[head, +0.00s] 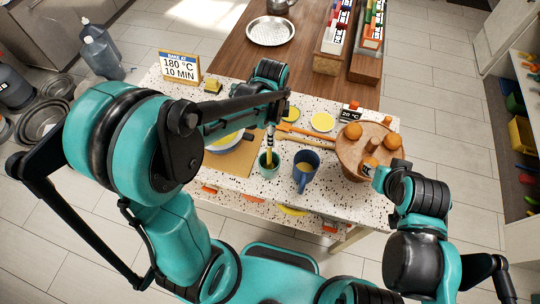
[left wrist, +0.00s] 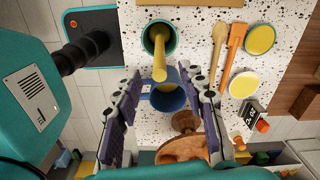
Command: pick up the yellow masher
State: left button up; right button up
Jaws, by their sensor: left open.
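The yellow masher (head: 268,155) stands tilted in a small teal cup (head: 268,170) on the speckled counter; its lower end is hidden in the cup. In the left wrist view its yellow handle (left wrist: 159,62) rises from the cup (left wrist: 150,38) toward the camera. My left gripper (head: 271,132) is above the cup. In its wrist view the two fingers (left wrist: 164,100) are spread wide with nothing between them touching. The handle's tip appears just beyond the fingertips, in front of the blue mug. My right gripper (head: 378,177) is by the round wooden stand, its fingers not clear.
A blue mug (head: 305,171) stands right of the cup. A round wooden stand (head: 349,150) with orange-brown items is farther right. Wooden utensils (head: 294,129), yellow discs (head: 322,121) and a pan (head: 224,138) on a board lie nearby. A price sign (head: 180,68) stands at the back left.

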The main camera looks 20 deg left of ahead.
aim_at(269, 154)
pick_arm(q)
notch_tip(269, 154, down, 8)
jog(key=shift+a+r, duration=0.25)
jog(key=shift+a, duration=0.2)
grip_shut()
